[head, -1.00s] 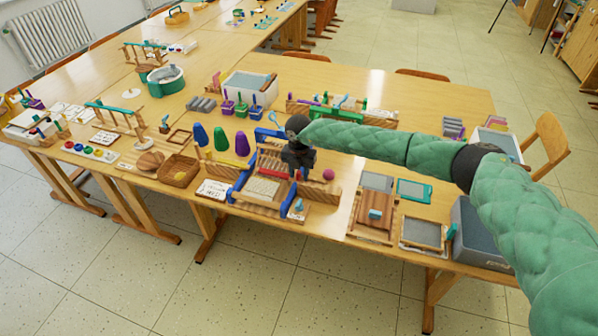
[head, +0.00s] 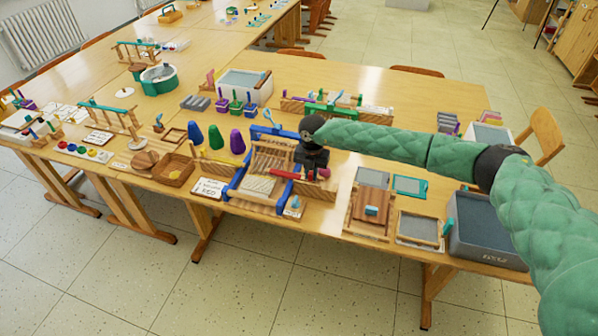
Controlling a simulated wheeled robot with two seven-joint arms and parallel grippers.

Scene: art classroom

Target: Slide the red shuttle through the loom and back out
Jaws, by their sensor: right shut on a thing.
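The loom (head: 257,187) is a wooden frame with blue side pieces and pale threads, standing near the front edge of the table. The red shuttle (head: 284,174) lies across the right part of the loom, with its left end over the threads and its right end at my gripper. My right gripper (head: 312,172) is at the loom's right side, shut on the red shuttle and pointing down. The gripper hides part of the shuttle and the loom's right side behind it. My left gripper is not in view.
Purple, green and blue cones (head: 216,138) stand behind the loom on the left. A wooden tray (head: 371,202) lies further right. A white card (head: 208,188) lies left of the loom.

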